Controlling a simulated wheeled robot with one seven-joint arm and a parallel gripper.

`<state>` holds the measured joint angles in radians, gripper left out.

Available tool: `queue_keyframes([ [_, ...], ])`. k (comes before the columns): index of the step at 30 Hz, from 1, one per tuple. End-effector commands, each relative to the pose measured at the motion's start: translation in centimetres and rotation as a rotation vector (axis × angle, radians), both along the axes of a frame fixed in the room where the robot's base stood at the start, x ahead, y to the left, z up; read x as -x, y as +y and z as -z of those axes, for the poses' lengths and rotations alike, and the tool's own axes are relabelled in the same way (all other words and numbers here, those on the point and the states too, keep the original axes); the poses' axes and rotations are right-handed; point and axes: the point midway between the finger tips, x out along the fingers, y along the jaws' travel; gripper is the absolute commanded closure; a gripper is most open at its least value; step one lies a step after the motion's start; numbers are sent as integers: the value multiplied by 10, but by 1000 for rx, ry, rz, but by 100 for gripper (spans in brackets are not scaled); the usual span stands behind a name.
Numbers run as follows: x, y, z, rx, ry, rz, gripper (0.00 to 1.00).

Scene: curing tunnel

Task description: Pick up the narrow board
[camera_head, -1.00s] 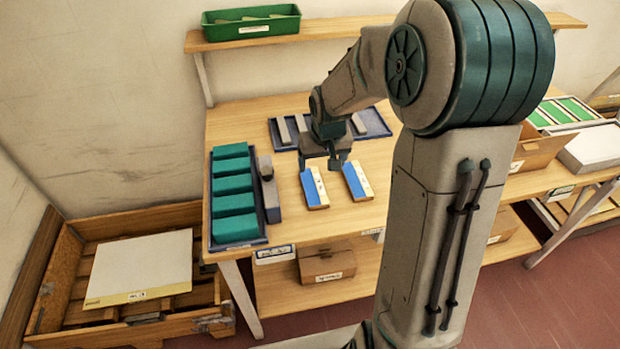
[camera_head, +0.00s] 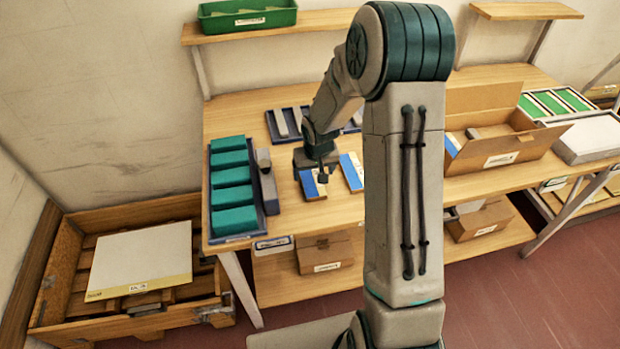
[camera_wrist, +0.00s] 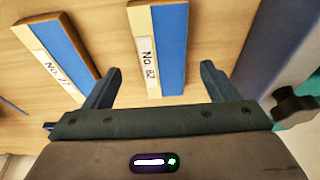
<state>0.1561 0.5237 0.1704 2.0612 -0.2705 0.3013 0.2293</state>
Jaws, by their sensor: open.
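Two blue boards with cream label strips lie side by side on the wooden table. The left board (camera_head: 312,186) is the one marked No. 82 (camera_wrist: 170,50) in the wrist view. The right board (camera_head: 351,172) appears at the left of the wrist view as the one marked No. 27 (camera_wrist: 62,50). In the wrist view, board No. 82 lies between my spread fingers (camera_wrist: 158,78); contact is not visible.
A tray of teal blocks (camera_head: 236,237) and a long grey piece (camera_head: 269,192) stand left of the boards. A blue tray with grey bars (camera_head: 272,128) lies behind. An open cardboard box (camera_head: 505,160) stands right. A wooden crate (camera_head: 60,318) sits on the floor at left.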

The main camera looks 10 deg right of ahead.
Motion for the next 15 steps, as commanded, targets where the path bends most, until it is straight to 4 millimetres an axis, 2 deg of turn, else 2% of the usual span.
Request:
queue_keyframes([
  [9, -13, 4, 30, 1, 2, -2, 20],
  [15, -14, 4, 35, 0, -1, -1, 20],
])
